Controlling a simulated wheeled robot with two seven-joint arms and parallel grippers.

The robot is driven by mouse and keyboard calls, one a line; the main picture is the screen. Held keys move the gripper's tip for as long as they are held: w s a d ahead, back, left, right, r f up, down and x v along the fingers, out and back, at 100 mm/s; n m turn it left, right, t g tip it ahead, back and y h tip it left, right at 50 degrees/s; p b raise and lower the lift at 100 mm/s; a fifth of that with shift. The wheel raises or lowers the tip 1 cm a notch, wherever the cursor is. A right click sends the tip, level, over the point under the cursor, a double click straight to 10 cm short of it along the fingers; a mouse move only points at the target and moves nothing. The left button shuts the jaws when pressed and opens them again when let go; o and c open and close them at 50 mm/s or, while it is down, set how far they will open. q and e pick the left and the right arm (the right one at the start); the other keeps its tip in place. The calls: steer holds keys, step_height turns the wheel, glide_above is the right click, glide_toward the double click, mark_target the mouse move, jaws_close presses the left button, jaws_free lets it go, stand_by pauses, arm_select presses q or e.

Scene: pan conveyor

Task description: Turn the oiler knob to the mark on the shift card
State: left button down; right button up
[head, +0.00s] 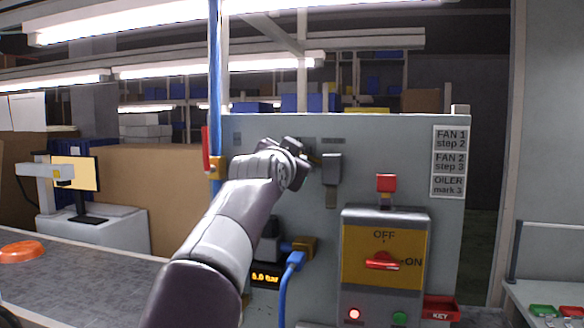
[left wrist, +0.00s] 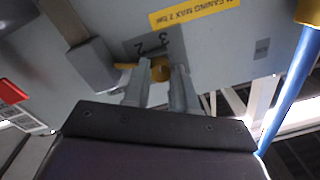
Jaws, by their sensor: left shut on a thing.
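The shift card (head: 449,162) is on the right of the grey panel and reads "FAN 1 step 2", "FAN 2 step 3", "OILER mark 3". My left gripper (head: 298,150) is at the panel in the head view and hides most of the knob there. In the left wrist view my left gripper (left wrist: 160,88) is shut on the yellow oiler knob (left wrist: 160,68). A grey plate (left wrist: 150,43) beside the knob shows the marks 3 and 2. I cannot tell which mark the knob points at. My right gripper is not in view.
A grey lever box (head: 332,168) is just right of my gripper. Below are a yellow switch box (head: 384,255) with a red handle, and a blue cable (head: 290,285). A blue pole (head: 215,90) stands at the panel's left edge. A yellow label (left wrist: 195,14) is near the knob.

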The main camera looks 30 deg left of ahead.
arm_select(q)
steer(key=shift+f+m+b, duration=0.25)
steer(key=shift+m+b, duration=0.2)
steer(key=shift+m, duration=0.75)
steer(key=c, duration=0.9)
jaws_free()
steer(key=shift+r, duration=0.15)
steer(key=shift+s, duration=0.1)
steer(key=b+v, duration=0.5)
steer(key=v, duration=0.7)
steer(key=shift+s, duration=0.25)
